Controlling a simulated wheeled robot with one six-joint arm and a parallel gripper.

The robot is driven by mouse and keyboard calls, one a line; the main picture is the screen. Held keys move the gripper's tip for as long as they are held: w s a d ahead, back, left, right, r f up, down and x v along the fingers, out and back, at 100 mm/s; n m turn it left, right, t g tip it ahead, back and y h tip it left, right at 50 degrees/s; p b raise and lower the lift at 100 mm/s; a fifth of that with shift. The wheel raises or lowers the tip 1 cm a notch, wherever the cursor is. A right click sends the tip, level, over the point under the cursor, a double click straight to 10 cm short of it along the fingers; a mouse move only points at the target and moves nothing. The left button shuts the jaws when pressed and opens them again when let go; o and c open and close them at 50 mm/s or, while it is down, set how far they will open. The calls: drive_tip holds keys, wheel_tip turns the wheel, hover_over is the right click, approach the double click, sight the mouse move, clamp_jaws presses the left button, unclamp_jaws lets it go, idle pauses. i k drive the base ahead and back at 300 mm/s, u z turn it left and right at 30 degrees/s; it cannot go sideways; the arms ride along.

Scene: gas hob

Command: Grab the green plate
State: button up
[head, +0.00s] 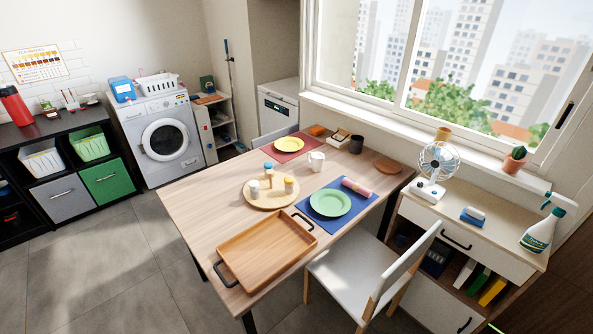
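The green plate (330,203) lies flat on a blue placemat (310,217) on the wooden table (205,212), near the table's right side. It looks empty. A rolled pink napkin (357,188) lies just beyond it on the same mat. My gripper is not in this view.
A wooden tray (268,250) with black handles sits at the table's near end. A round board (271,193) with shakers is left of the plate, and a white mug (316,161) stands behind. A white chair (375,270) stands close to the table's right edge. Grey floor (95,255) is clear at left.

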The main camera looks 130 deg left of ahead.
sight(327, 201)
drive_tip(key=u, duration=4.1)
